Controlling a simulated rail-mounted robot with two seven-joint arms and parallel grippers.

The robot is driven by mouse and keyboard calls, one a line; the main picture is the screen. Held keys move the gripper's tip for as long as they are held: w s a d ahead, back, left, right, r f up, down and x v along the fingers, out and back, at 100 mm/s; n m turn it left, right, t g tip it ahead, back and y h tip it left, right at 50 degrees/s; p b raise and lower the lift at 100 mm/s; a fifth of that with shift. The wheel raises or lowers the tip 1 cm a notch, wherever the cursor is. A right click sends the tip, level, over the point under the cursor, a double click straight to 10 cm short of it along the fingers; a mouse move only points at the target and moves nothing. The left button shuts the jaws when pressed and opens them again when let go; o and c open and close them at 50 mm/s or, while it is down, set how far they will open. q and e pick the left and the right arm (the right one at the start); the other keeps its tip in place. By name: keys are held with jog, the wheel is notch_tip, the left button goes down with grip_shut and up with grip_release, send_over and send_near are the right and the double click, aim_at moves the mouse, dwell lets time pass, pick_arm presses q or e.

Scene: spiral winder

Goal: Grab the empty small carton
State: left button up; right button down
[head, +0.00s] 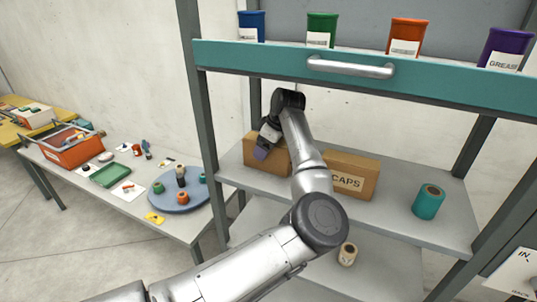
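A plain brown cardboard carton (281,162) stands on the left of the middle shelf, partly hidden by my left arm and gripper. A second brown carton marked CAPS (367,181) stands to its right, its left part covered by my arm. Whether either carton is empty cannot be seen. My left gripper (262,150) is in front of the plain carton's left part, pointing down. A dark purple patch shows at its tip. Its fingers are too small to tell open from shut, and contact with the carton is unclear. My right gripper is out of view.
A teal roll (428,202) stands right on the middle shelf (395,220); a pale roll (347,254) sits below. The teal drawer front (450,83) with a handle overhangs, several tubs above. A side table holds a blue turntable (172,203), green tray (110,175) and orange crate (75,153).

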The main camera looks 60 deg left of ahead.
pick_arm(q)
jog(key=c, duration=0.9)
jog(key=shift+o, duration=0.2)
jog(key=shift+r, duration=0.1)
